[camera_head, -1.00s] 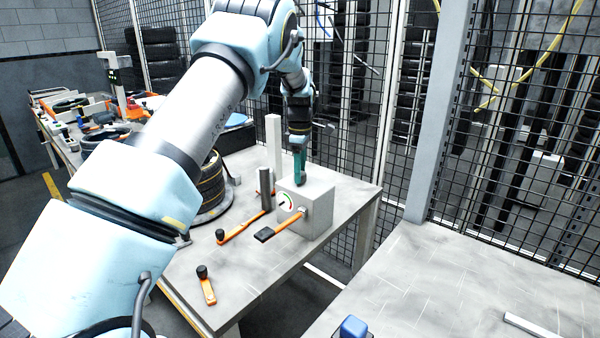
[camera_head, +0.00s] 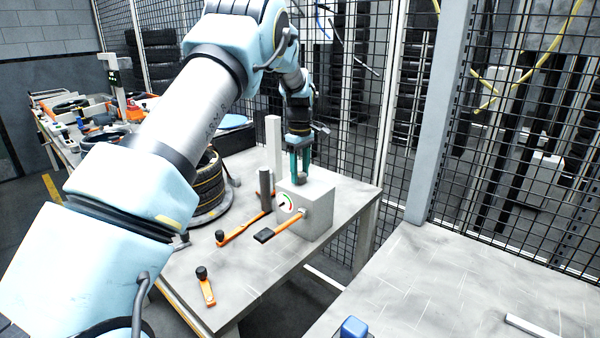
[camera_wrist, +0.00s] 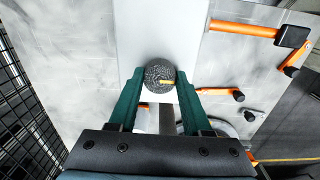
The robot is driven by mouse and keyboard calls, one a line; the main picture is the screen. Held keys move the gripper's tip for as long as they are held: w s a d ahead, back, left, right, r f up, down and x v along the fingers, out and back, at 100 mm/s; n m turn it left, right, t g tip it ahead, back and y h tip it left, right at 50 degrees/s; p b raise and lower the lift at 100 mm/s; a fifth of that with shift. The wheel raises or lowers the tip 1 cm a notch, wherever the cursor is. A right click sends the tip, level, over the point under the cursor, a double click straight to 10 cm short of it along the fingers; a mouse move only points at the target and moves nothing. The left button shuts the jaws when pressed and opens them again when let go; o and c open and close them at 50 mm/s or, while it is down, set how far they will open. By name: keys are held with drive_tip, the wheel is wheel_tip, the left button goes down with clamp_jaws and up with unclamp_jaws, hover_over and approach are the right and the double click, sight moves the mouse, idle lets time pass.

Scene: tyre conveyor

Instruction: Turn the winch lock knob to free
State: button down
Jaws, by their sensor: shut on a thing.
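In the wrist view my gripper (camera_wrist: 160,82) is shut on the knob, with a fingertip at each side. In the head view the fingers partly hide the knob.
An orange lever with a black grip (camera_head: 278,231) sticks out from the box. Other orange-handled levers (camera_head: 236,232) lie on the grey table (camera_head: 270,262). A grey post (camera_head: 274,140) and a stack of tyres (camera_head: 208,185) stand behind. A mesh fence (camera_head: 520,150) runs along the right.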

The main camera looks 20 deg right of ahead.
sight(300, 174)
drive_tip(key=shift+c, duration=1.7)
unclamp_jaws()
wheel_tip(300, 174, up, 11)
drive_tip(key=b, duration=0.2)
drive_tip(key=shift+b, duration=0.4)
drive_tip(key=shift+f, duration=0.1)
